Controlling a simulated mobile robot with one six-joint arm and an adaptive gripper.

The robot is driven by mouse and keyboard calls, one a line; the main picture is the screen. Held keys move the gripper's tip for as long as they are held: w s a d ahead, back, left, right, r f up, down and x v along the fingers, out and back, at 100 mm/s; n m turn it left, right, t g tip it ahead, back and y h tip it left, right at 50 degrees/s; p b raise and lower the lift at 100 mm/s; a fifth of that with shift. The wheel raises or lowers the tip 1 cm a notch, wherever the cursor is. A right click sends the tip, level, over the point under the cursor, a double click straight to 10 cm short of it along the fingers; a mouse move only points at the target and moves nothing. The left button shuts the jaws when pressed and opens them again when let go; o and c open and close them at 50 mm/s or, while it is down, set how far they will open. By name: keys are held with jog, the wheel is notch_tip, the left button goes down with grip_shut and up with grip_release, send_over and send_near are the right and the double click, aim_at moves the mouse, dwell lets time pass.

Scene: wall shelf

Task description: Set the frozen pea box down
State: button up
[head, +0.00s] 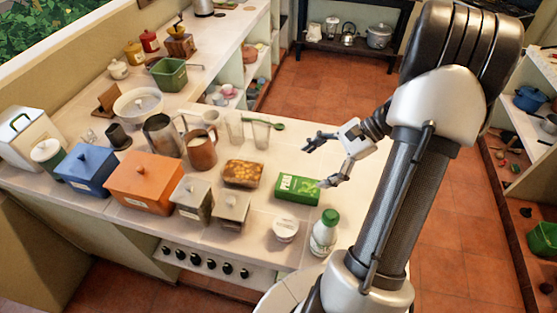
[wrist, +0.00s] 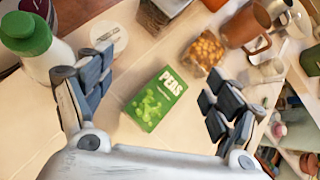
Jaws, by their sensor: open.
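The frozen pea box (head: 296,190) is green with white lettering and lies flat on the white tiled counter (head: 270,165). In the wrist view the box (wrist: 153,98) lies between and beyond my fingers, with its label facing up. My gripper (head: 315,162) is open, with its fingers spread wide apart. It also shows in the wrist view (wrist: 150,95), where neither finger touches the box.
A white bottle with a green cap (head: 324,233) and a small white tub (head: 285,230) stand near the box at the front. A food-filled glass container (head: 243,173) is to its left. Canisters and mugs crowd the left. Bare counter lies right of the box.

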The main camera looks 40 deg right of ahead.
jog(key=s+d+f+m+t, duration=0.6)
jog(key=d+f+m, duration=0.15)
jog(key=d, duration=0.25)
send_near(301, 185)
jog(key=x, duration=0.5)
jog(key=shift+w+a+r+b, duration=0.1)
jog(key=shift+w+a+b, duration=0.1)
jog(key=shift+w+b, duration=0.2)
jog(key=x, duration=0.3)
jog(key=b+x, duration=0.1)
jog(key=x, duration=0.1)
jog(key=shift+s+a+f, duration=0.15)
jog(key=shift+f, duration=0.3)
jog(key=shift+c, duration=0.4)
jog(key=c, duration=1.2)
jog(key=shift+r, duration=0.1)
jog(key=shift+c, duration=0.2)
jog(key=shift+r, duration=0.1)
